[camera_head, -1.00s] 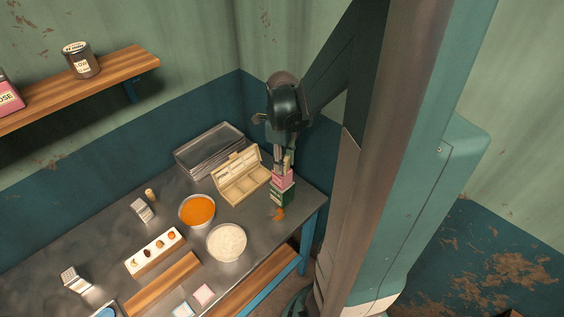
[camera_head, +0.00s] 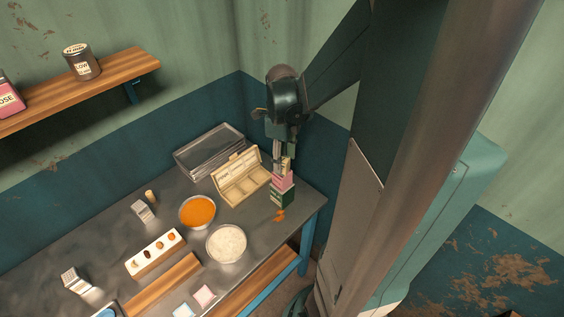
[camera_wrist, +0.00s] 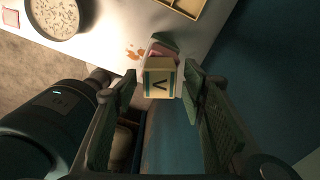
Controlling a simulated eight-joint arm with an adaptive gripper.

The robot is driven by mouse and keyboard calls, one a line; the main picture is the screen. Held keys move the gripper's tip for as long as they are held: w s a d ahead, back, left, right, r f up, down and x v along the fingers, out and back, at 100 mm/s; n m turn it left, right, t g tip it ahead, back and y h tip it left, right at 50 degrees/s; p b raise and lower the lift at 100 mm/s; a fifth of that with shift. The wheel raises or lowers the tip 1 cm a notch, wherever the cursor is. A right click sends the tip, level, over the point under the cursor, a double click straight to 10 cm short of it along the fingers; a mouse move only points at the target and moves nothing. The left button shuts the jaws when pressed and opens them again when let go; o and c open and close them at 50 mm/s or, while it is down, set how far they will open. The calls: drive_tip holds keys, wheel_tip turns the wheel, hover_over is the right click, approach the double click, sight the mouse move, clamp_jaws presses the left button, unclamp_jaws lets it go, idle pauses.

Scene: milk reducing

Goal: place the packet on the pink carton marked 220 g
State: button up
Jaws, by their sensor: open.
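The packet (camera_wrist: 159,80) is a small cream box with teal bands and a dark V on its face in the wrist view. It sits on top of the pink carton (camera_head: 282,181), and the packet also shows in the head view (camera_head: 287,164). The pink carton rests on a dark green carton (camera_head: 283,197) at the table's right corner; a pink edge (camera_wrist: 161,50) shows behind the packet in the wrist view. My gripper (camera_wrist: 158,92) is open, its fingers on either side of the packet. In the head view my gripper (camera_head: 282,153) is just above the stack.
An open cream box with compartments (camera_head: 243,190) stands left of the stack. Bowls of orange powder (camera_head: 197,211) and white grains (camera_head: 227,243) stand nearer. Metal trays (camera_head: 210,150) lie at the back. Orange spills (camera_head: 280,214) mark the table before the stack.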

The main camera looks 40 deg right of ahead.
wheel_tip(320, 180, up, 10)
drive_tip(key=shift+f, duration=0.15)
idle(0.5)
idle(0.6)
drive_tip(key=s+a+r+n+t, duration=0.1)
drive_tip(key=a+r+n+t, duration=0.2)
drive_tip(key=a+n, duration=1.1)
drive_tip(key=s+a+r+n+t, duration=0.1)
drive_tip(key=a+r+n+t, duration=0.2)
drive_tip(key=a+n, duration=1.1)
drive_tip(key=n+t, duration=0.1)
drive_tip(key=n, duration=0.2)
drive_tip(key=shift+s, duration=0.15)
